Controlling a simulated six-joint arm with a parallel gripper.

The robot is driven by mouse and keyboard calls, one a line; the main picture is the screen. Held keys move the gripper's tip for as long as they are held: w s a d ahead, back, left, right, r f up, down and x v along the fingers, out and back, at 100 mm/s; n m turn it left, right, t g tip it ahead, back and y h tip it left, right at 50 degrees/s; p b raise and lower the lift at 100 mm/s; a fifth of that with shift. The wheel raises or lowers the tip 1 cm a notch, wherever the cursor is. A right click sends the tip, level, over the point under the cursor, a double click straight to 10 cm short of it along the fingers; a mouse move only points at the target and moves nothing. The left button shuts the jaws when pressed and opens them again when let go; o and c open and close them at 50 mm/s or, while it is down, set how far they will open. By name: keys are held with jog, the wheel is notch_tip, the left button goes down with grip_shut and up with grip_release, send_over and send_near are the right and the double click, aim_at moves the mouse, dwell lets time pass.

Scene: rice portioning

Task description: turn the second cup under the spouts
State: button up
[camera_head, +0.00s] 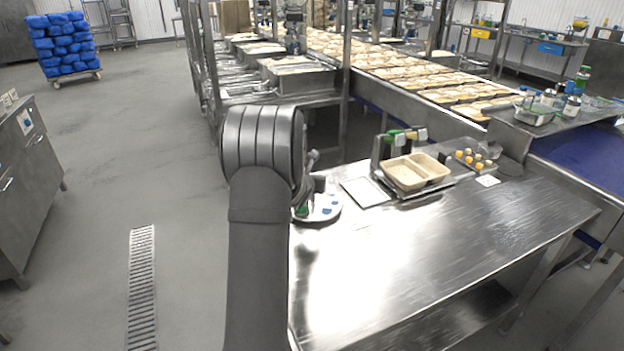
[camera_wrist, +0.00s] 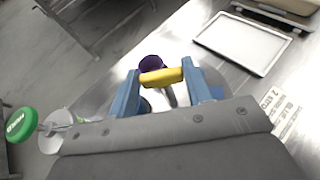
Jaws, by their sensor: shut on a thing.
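In the wrist view my gripper (camera_wrist: 161,80) has its two blue fingers closed on a short yellow bar (camera_wrist: 162,76). A dark purple round piece (camera_wrist: 151,62) shows just behind the bar. A green round cap (camera_wrist: 21,124) with white lettering is at the lower left, near the edge of a pale disc (camera_wrist: 58,120). In the head view a white round plate (camera_head: 325,208) with blue spots is at the table's left end, partly behind my arm. A green piece (camera_head: 302,211) is at its left edge. I cannot make out cups or spouts clearly.
A flat white-bottomed tray (camera_head: 366,191) lies right of the plate; it also shows in the wrist view (camera_wrist: 243,42). A beige two-compartment tray (camera_head: 408,173) stands beyond it on a metal stand. Small orange and yellow pieces (camera_head: 473,161) are farther right. The steel table (camera_head: 440,240) is clear in front.

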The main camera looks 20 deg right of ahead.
jog(key=o, duration=1.4)
jog(key=v, duration=1.7)
jog(key=shift+a, duration=0.3)
